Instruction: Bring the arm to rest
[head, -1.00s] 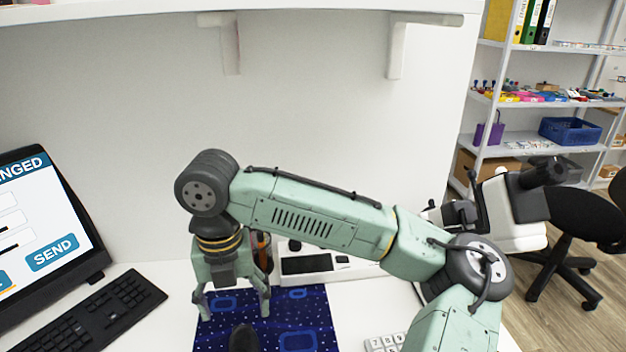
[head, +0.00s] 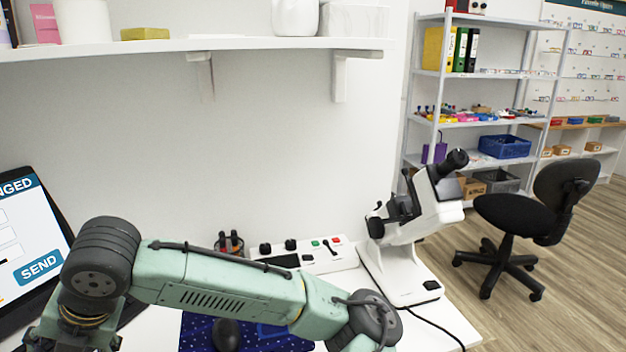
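My arm (head: 225,285) is pale green with dark grey joints. It reaches from the lower middle to the left side of the head view, above the white desk. My gripper (head: 70,335) hangs below the arm's end joint in the lower left corner. Only its upper part shows; its fingertips are cut off by the lower edge, so I cannot see whether it is open or holds anything.
A blue patterned mat (head: 290,343) with a black mouse (head: 226,334) lies below the arm. A screen (head: 28,240) stands at left. A white control box (head: 325,257) and a white microscope-like device (head: 400,265) stand behind and right. A shelf (head: 120,47) hangs above.

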